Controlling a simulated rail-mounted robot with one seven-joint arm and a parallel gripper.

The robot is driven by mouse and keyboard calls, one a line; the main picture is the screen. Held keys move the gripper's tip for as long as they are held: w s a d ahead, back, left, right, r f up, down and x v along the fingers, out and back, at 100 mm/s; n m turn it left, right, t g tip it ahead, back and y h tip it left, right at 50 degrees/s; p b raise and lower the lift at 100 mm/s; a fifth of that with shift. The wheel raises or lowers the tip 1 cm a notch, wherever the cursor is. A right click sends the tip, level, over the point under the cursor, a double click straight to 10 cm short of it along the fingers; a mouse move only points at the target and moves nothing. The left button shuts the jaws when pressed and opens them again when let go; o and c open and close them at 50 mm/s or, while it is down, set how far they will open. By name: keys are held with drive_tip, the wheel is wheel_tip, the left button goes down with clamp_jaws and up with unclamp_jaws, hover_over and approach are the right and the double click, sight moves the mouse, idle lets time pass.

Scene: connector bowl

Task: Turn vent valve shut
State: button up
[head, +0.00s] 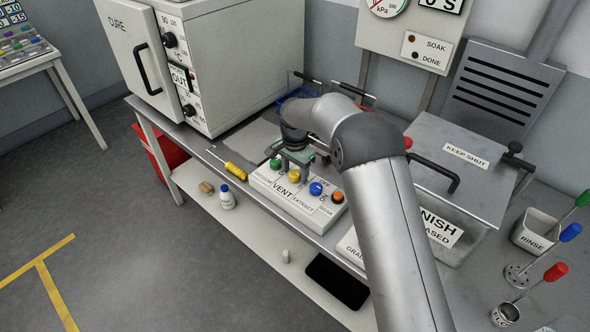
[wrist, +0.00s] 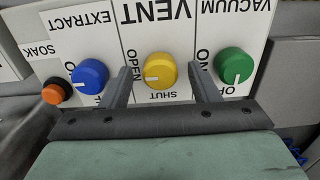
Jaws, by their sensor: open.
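The vent valve is a yellow knob (wrist: 160,71) on a white panel (head: 262,182), between a blue knob (wrist: 90,75) and a green knob (wrist: 233,65). The wrist view shows the panel upside down. The yellow knob's white mark points left, towards the OPEN label; SHUT is printed below it there. My gripper (wrist: 158,68) is open, with one finger on each side of the yellow knob and a visible gap at both sides. In the head view the yellow knob (head: 294,174) shows just in front of my gripper, whose fingertips are partly hidden.
An orange knob (wrist: 56,93) sits past the blue one. A yellow screwdriver (head: 234,170) lies on the bench left of the panel.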

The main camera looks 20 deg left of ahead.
drive_tip(key=shift+f, duration=0.3)
drive_tip(key=c, duration=1)
drive_tip(key=shift+o, duration=0.2)
